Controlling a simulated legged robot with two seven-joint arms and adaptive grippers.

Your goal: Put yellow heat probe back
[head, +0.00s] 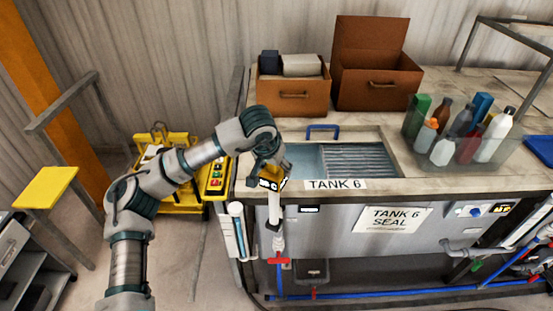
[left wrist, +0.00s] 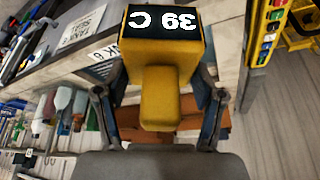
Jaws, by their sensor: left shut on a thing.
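My left gripper (head: 271,168) is shut on the yellow heat probe (head: 270,183), at the front left corner of tank 6 (head: 350,161). In the left wrist view the probe's yellow head (left wrist: 162,60) sits between the two fingers, and its black display reads 39 C, upside down. A white vertical length shows below the probe in the head view; I cannot tell whether it is the probe's stem or piping. A white tube-like holder (head: 238,228) hangs on the tank's left front side. My right gripper is not in view.
A clear bin of bottles (head: 470,157) stands right on the counter. Two brown boxes (head: 293,95) (head: 376,92) stand behind the tank. A yellow control panel (head: 216,176) is left of the counter. A red-handled valve (head: 279,261) is below the counter edge.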

